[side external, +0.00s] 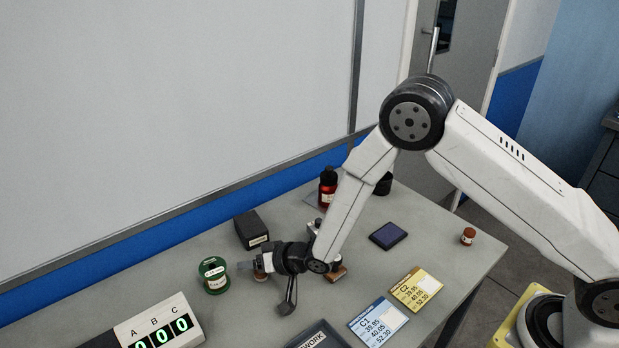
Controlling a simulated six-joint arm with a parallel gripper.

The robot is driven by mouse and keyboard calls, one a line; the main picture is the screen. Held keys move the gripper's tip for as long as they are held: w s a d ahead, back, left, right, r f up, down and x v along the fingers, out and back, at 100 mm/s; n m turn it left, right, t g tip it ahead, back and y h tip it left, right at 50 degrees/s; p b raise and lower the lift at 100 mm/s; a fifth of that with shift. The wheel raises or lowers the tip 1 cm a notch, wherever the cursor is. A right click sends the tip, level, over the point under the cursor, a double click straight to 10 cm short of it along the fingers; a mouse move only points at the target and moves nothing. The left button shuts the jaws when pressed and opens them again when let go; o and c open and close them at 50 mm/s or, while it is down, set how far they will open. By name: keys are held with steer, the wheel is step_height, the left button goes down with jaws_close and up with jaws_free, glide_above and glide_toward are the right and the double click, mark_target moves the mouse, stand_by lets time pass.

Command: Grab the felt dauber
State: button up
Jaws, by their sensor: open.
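My gripper (256,265) is low over the left part of the bench, pointing left, and its jaws are open. A small pale and brown piece (261,276) shows right at the fingertips, partly covered by them. I cannot tell whether the fingers touch it, or for sure whether it is the felt dauber. Another small brown wooden piece (338,273) shows behind my wrist, mostly hidden by my arm.
A green spool (213,274) stands close left of the gripper, with a black box (251,230) behind. A red bottle (328,187), dark blue pad (388,235) and small brown jar (468,236) stand farther right. A display (158,326), yellow card (417,289), blue card (378,321) and dark tray (318,338) lie in front.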

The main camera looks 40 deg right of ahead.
jaws_close()
steer(key=shift+r, duration=0.15)
stand_by(0.4)
steer(key=shift+r, duration=0.85)
steer(key=a+r+v, duration=0.2)
steer(key=a+v, duration=0.1)
steer(key=v, duration=1.4)
steer(key=shift+s+r, duration=0.25)
steer(key=shift+s, duration=0.15)
